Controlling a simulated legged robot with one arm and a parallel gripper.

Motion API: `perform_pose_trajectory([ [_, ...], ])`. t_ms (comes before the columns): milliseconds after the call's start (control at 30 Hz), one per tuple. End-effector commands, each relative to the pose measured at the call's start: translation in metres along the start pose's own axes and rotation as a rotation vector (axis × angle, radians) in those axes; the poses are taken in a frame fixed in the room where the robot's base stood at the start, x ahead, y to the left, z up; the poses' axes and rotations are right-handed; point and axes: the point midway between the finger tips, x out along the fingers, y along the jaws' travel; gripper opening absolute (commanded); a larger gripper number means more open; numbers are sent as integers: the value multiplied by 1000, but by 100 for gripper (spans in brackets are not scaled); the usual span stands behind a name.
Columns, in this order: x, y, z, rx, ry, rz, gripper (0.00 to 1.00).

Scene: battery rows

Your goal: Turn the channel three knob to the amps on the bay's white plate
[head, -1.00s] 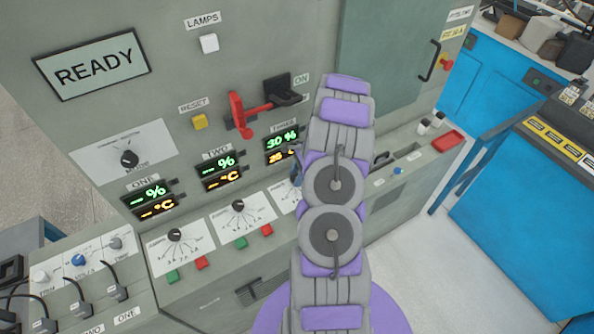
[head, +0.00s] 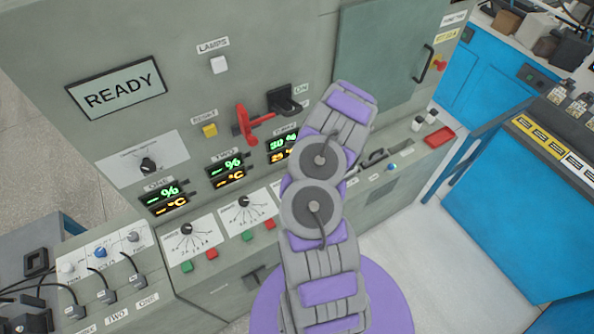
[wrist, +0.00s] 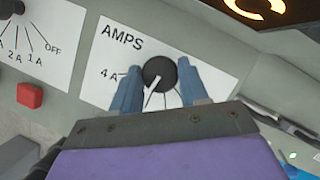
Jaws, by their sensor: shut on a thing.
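The channel three knob (wrist: 160,70) is a round black dial on a white AMPS plate (wrist: 112,62) in the wrist view. Its white pointer line aims down and slightly left, past the 4A mark; the lower scale numbers are hidden by my gripper. The blue fingers of my gripper (wrist: 159,75) stand on both sides of the knob, shut on it. In the head view my arm hides this knob and the gripper. On the bay at the right, a white plate (head: 579,168) lies in a row with yellow ones; its print is too small to read.
Channel one (head: 187,229) and two (head: 244,202) knobs sit left of my arm, with green and red buttons below. A red lever (head: 250,127) projects above. A grey patch box (head: 88,290) with cables stands at lower left. Clear floor (head: 440,260) lies at right.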

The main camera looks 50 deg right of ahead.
Motion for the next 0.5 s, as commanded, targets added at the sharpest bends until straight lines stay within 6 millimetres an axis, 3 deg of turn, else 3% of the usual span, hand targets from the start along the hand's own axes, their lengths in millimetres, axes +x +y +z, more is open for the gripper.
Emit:
perform_pose_trajectory([
  [500,-1,-3,0,63,0,-33,14],
])
